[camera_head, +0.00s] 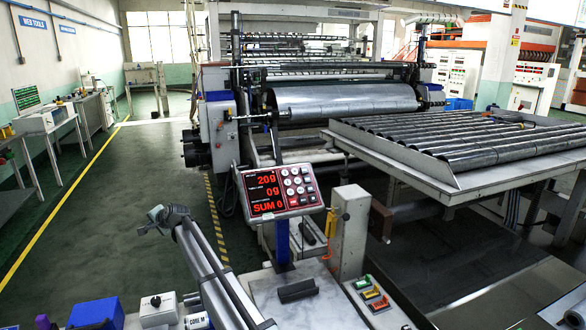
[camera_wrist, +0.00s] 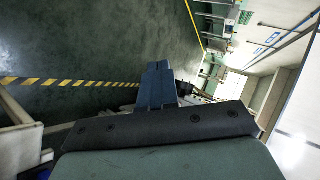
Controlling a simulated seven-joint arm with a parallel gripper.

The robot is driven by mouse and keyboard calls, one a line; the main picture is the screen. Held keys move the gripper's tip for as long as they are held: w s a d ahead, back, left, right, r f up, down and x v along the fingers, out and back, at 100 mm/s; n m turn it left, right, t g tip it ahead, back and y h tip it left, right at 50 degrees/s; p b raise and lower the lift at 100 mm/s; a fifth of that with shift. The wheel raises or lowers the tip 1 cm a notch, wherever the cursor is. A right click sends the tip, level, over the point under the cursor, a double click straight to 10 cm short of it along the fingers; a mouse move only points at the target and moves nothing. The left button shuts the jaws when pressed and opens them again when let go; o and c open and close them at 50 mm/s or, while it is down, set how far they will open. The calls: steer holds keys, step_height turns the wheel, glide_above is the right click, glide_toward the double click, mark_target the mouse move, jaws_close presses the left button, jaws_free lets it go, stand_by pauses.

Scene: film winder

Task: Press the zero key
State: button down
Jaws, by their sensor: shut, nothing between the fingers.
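The control panel (camera_head: 278,190) stands on a blue post in the middle of the head view, its face tilted up. The key legends are too small to read, so I cannot tell which is the zero key. My gripper (camera_head: 148,226) is left of the panel and well apart from it. In the wrist view my gripper (camera_wrist: 158,70) shows two dark fingers together, empty. The panel is not visible there.
Below the panel is a pale bench top with a dark block (camera_head: 298,291) and coloured switches (camera_head: 371,294). A blue box (camera_head: 97,313) and a white box (camera_head: 158,309) sit at the lower left. A rack of rollers (camera_head: 450,145) is at right. Open floor lies left.

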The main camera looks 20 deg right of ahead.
mark_target(304, 170)
steer(key=w+d+r+m+h, duration=0.1)
steer(key=w+d+r+m, duration=0.15)
steer(key=d, duration=0.85)
steer(key=w+d+r+m+h, duration=0.1)
steer(key=d+r, duration=0.3)
steer(key=d, duration=0.7)
steer(key=w+d+r+m+h, duration=0.15)
steer(key=d+r, duration=0.25)
steer(key=d, duration=0.7)
steer(key=s+d+r+m+h, duration=0.1)
steer(key=s+d+r, duration=0.1)
steer(key=d, duration=0.8)
steer(key=s+d+r+m+g+h, duration=0.1)
steer(key=d+r, duration=0.3)
steer(key=d, duration=0.6)
steer(key=s+d+r+m+h, duration=0.1)
steer(key=s+d+r+m, duration=0.1)
steer(key=d, duration=0.8)
steer(key=v, duration=0.2)
steer(key=shift+r, duration=0.35)
steer(key=x, duration=1.4)
steer(key=shift+s+f, duration=0.2)
steer(key=shift+f, duration=0.05)
